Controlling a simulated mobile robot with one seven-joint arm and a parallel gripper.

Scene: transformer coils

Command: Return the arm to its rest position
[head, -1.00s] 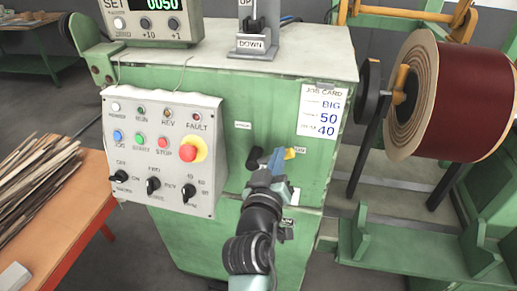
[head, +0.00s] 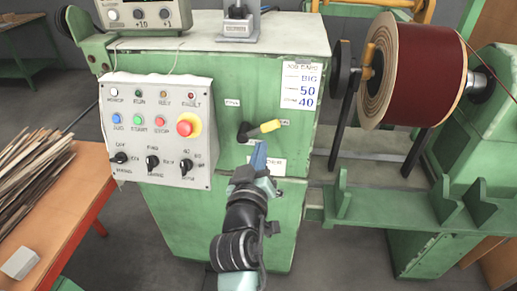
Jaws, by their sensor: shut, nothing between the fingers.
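My gripper (head: 258,157) is in front of the green machine cabinet (head: 225,75), with its blue fingers pointing up and together. Nothing shows between them. The handle points right and slightly up. My arm reaches up from the bottom middle of the picture. A white label behind the gripper is partly hidden.
A control panel (head: 145,171) with lights, buttons and knobs is left of the gripper. A job card (head: 303,86) is above right. A dark red coil (head: 430,60) stands right, above a green frame (head: 375,205). An orange table (head: 60,222) bears wooden strips at left.

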